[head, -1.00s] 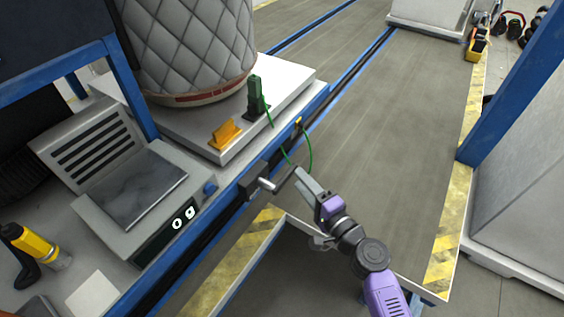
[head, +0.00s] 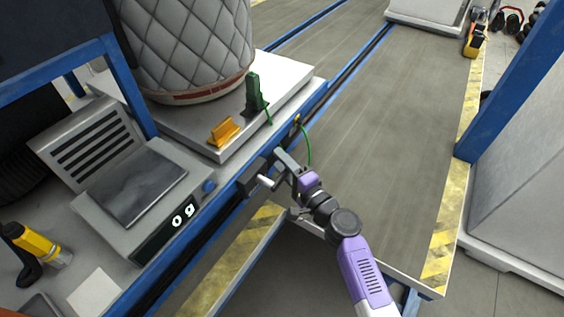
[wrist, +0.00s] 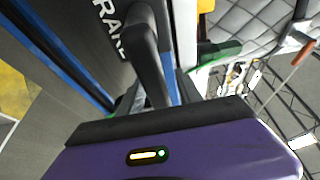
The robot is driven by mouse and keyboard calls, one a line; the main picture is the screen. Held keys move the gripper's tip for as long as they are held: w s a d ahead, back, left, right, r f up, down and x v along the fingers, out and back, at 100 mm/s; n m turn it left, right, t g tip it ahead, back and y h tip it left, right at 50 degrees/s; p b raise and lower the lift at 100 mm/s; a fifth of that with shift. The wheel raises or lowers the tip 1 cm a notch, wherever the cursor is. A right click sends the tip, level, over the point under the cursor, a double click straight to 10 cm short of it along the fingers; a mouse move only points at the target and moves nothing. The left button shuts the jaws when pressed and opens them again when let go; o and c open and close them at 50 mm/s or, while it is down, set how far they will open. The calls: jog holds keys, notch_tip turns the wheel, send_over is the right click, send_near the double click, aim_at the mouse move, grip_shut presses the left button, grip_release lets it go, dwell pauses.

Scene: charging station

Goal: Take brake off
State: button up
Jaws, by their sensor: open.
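The brake is a dark box (head: 250,177) on the side of the blue rail, with a grey lever (head: 265,182) sticking out to the right. In the wrist view, the dark panel (wrist: 108,28) carries partly cut-off lettering ending in "RAKE". The dark grey lever (wrist: 146,55) stands in front of it, close ahead of my gripper's purple body. My gripper (head: 287,182) is open, right beside the lever's end. Whether the lever lies between the fingers or touches them, I cannot tell. Nothing is seen held.
A white platform (head: 297,78) carries a quilted drum (head: 190,45), a yellow block (head: 223,132) and a green block (head: 253,95) with a green cable. A grey scale (head: 130,195) stands to the left. Grey floor (head: 375,120) lies open to the right, bordered by yellow striping.

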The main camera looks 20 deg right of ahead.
grip_shut()
dwell(1.3)
